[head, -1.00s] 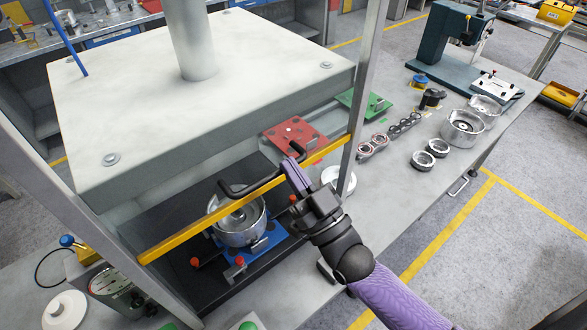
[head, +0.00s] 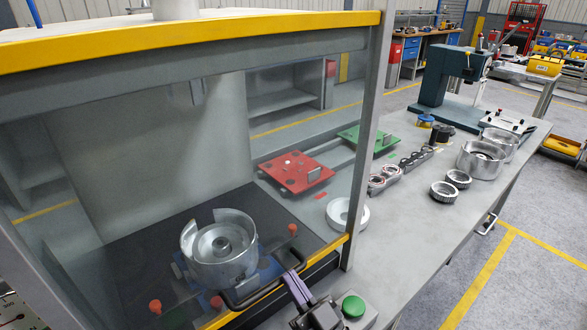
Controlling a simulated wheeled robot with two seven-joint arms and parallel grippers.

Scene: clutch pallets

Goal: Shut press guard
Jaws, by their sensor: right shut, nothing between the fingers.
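The press guard is a clear panel with a yellow lower bar (head: 340,243) and a black handle (head: 262,292) at the bottom front of the press. The bar lies low, close to the front edge of the press bed; any small gap beneath it is hard to see. My right gripper (head: 291,274) is shut and empty at the right part of the handle; I cannot tell whether it touches. Behind the panel, a silver clutch housing (head: 222,255) sits upright on a blue pallet (head: 270,270). My left gripper is not in view.
A green button box (head: 353,306) stands just right of my right gripper. A bench press (head: 447,90) stands farther back.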

